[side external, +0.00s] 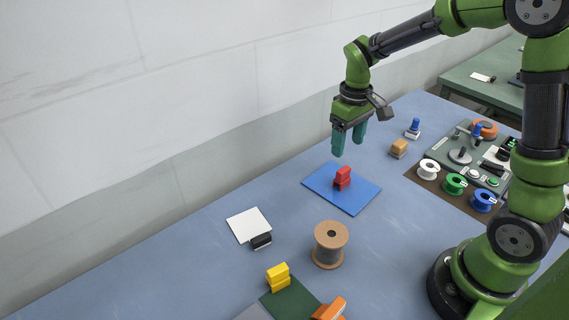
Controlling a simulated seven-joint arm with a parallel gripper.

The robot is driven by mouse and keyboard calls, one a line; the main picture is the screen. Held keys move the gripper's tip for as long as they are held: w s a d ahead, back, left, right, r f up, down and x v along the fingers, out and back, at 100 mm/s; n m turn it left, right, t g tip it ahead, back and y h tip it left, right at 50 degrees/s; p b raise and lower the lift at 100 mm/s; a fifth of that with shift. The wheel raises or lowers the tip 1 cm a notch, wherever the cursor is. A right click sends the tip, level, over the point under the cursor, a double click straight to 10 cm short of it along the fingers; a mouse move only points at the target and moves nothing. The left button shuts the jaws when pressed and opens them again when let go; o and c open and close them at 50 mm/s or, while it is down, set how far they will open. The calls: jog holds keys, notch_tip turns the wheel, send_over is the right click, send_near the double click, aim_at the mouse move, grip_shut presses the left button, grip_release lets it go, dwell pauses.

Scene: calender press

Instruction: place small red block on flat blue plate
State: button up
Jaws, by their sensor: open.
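The small red block (342,178) rests on the flat blue plate (324,184), near the plate's middle. It looks like two red pieces, one on top of the other, but I cannot tell for certain. The plate lies flat on the blue table. My gripper (348,144) is open and empty, with its teal fingers pointing down. It hangs above the plate and the block, apart from both as far as this view shows.
A tan spool (330,244) stands in front of the plate. A white sheet with a black piece (261,241) lies to the left. Yellow blocks (278,276) and orange blocks (330,309) are at the front. A wooden block (398,148), a blue-knobbed stamp (414,128) and several spools are at right.

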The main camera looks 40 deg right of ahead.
jog(key=s+a+r+m+t+y, duration=0.2)
jog(key=s+a+r+m+t, duration=0.2)
jog(key=s+a+r+t, duration=0.3)
jog(key=s+r, duration=0.5)
jog(key=s, duration=0.2)
jog(key=shift+a, duration=0.15)
